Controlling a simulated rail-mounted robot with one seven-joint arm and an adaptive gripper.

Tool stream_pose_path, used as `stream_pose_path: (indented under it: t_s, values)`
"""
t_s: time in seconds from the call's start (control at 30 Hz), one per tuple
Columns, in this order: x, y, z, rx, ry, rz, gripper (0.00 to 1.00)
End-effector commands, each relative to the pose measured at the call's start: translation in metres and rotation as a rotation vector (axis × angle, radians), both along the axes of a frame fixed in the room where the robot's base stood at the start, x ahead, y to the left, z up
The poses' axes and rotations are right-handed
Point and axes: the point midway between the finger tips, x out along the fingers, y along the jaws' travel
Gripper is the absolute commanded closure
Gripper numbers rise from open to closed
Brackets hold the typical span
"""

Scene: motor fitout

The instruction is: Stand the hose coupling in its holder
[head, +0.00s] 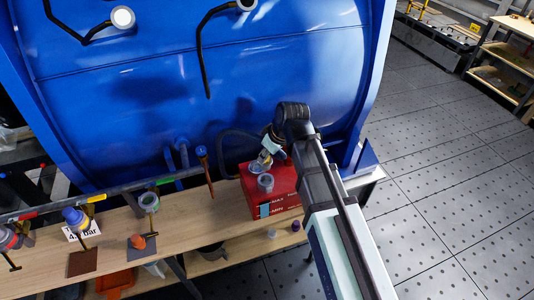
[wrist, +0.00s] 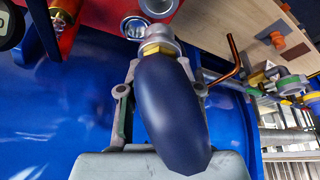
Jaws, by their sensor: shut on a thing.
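The hose coupling (wrist: 158,50) has a grey metal end, a brass ring and a thick dark blue body, which fills the middle of the wrist view. My gripper (wrist: 160,92) is shut on it, one finger on each side. In the head view my gripper (head: 271,149) is over the back of the red box (head: 286,204), with the coupling's metal end (head: 262,163) below it. A grey round socket (head: 265,183), possibly the holder, is on the box top just in front. It also shows in the wrist view (wrist: 135,27), close to the metal end. Whether they touch is unclear.
A big blue tank (head: 130,100) rises behind the wooden bench (head: 185,221). A copper-coloured rod (head: 206,170) stands left of the box. Several fittings on stands line the bench further left, with an orange bin (head: 115,282) below.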

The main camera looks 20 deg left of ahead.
Motion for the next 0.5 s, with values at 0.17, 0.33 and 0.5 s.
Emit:
stream_pose_path:
  t_s: [0.17,0.33,0.5]
  values:
    - [0.0,0.0,-0.012,0.0,0.0,0.0,1.0]
    - [0.0,0.0,-0.026,0.0,0.0,0.0,1.0]
    - [0.0,0.0,-0.041,0.001,0.0,0.0,1.0]
